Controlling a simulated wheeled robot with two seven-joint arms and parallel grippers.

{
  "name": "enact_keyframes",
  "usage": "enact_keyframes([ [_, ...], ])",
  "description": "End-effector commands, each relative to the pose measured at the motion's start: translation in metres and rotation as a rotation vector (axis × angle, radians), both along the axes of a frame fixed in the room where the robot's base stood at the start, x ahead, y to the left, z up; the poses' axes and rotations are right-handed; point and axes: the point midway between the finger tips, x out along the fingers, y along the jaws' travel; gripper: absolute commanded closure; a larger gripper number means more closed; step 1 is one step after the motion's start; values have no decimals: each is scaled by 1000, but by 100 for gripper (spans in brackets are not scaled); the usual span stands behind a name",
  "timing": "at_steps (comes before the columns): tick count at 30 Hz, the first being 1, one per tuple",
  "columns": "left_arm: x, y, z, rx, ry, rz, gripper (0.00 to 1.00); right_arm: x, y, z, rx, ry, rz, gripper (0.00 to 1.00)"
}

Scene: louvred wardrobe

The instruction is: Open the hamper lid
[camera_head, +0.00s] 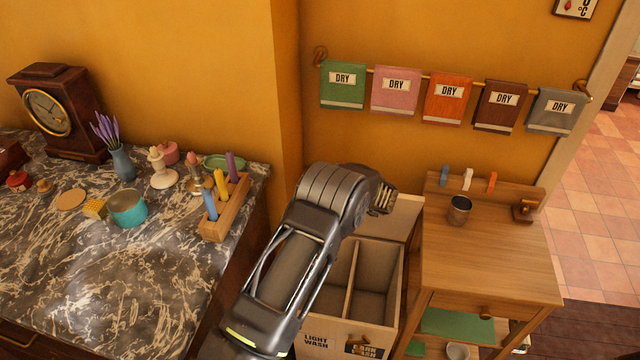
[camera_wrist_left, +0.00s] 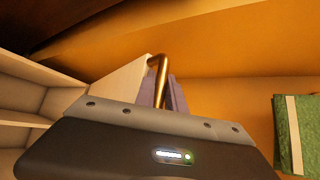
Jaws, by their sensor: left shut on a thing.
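The hamper (camera_head: 382,318) is a pale box with a divider inside and a "LIGHT WASH" label on its front. Its two compartments are exposed from above and look empty. The hamper lid (camera_head: 402,217) is a pale panel raised at the back of the box, partly behind my arm; its edge also shows in the wrist view (camera_wrist_left: 118,88). My left gripper (camera_head: 385,198) is at the lid's upper part. In the wrist view my left gripper (camera_wrist_left: 166,92) is shut on the lid's copper-coloured handle (camera_wrist_left: 156,66). My right gripper is in neither view.
A wooden stand (camera_head: 490,262) with a metal cup (camera_head: 459,209) is close on the hamper's right. A marble counter (camera_head: 110,265) with several small objects is on the left. Several "DRY" towels hang from a rail (camera_head: 470,80) on the orange wall behind.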

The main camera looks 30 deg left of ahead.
Motion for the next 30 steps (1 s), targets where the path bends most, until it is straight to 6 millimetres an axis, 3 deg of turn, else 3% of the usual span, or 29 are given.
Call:
enact_keyframes([
  [11, 2, 0, 0, -4, 7, 1, 100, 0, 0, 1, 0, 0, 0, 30],
  [12, 2, 0, 0, -4, 7, 1, 85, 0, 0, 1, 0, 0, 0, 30],
  [20, 1, 0, -1, -5, 9, 0, 64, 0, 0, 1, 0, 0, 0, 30],
  [30, 1, 0, -3, -7, 12, 0, 64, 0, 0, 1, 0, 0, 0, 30],
])
